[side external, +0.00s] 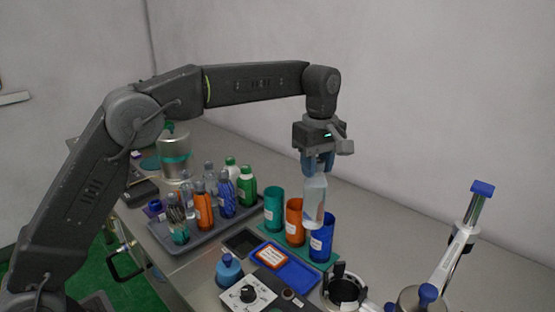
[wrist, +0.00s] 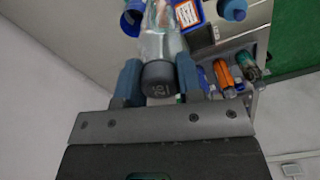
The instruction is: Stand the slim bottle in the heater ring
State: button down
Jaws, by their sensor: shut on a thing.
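My gripper (side external: 318,168) is shut on a slim, clear bottle (side external: 314,203), holding it upright in the air above the row of coloured cups. The bottle's lower end partly overlaps the cups in the side view.
Teal (side external: 274,209), orange (side external: 295,221) and blue (side external: 321,238) cups stand in a row below the bottle. A grey tray (side external: 205,237) holds several bottles to the left. A control box with a dial (side external: 248,294) sits left of the ring. A tall stand (side external: 463,235) rises at right.

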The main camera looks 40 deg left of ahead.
jog(key=d+m, duration=0.3)
jog(key=d, duration=0.7)
notch_tip(320, 180, down, 9)
jog(key=shift+w+d+f, duration=0.2)
jog(key=shift+w+d, duration=0.1)
jog(key=shift+w, duration=0.05)
dwell(0.4)
notch_tip(320, 180, down, 7)
dwell(1.7)
jog(key=shift+f, duration=0.1)
jog(key=shift+c, duration=1)
grip_release()
